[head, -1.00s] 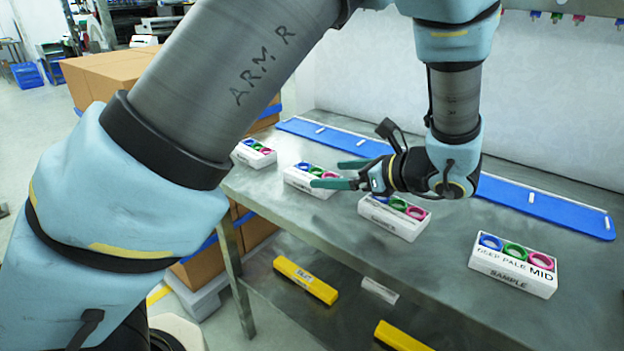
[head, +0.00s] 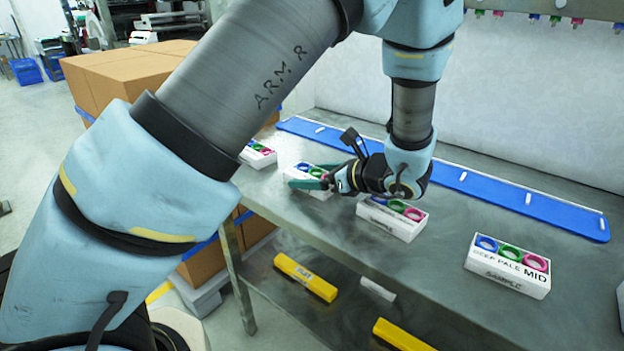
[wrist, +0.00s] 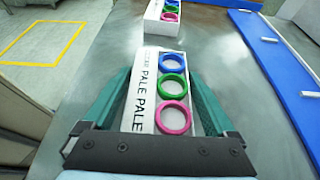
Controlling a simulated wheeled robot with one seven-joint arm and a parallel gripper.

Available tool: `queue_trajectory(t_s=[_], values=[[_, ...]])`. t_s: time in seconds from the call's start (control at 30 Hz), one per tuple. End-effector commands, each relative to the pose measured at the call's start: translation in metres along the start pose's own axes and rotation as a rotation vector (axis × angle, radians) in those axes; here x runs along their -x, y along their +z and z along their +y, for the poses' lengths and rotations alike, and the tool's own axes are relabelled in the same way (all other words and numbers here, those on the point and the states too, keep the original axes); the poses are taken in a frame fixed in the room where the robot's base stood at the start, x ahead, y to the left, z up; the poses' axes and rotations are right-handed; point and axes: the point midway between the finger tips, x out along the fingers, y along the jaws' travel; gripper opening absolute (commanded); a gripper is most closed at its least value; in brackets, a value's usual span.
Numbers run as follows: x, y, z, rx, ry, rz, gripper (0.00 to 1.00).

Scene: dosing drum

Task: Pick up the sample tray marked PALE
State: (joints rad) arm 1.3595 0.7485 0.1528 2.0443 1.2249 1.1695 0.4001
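The sample tray marked PALE (wrist: 142,105) is a white box with a blue, a green and a pink ring along its top. It lies between the two green fingers of my gripper (wrist: 157,92) in the wrist view, with one finger along each side. The fingers look open, with a narrow gap at the tray's sides; I cannot tell whether they touch it. In the head view my gripper (head: 312,177) reaches left over this tray (head: 318,192), whose label is hidden there.
Another tray (head: 258,154) stands further left, also ahead in the wrist view (wrist: 163,25). One tray (head: 392,217) sits right of my gripper, and one with MID in bold (head: 508,265) is far right. A blue strip (head: 480,187) runs along the bench (head: 440,265).

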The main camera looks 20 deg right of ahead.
Motion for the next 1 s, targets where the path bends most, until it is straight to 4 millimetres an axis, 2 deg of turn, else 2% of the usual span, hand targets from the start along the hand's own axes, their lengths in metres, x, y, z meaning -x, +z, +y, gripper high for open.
queue_trajectory(t_s=[0.07, 0.57, 0.83, 1.0], values=[[0.000, 0.000, 0.000, 0.000, 0.000, 0.000, 0.81], [0.000, 0.000, 0.000, 0.000, 0.000, 0.000, 0.25], [0.001, 0.003, 0.000, 0.001, -0.001, 0.000, 0.24], [0.009, 0.022, -0.001, 0.004, -0.003, 0.001, 0.24]])
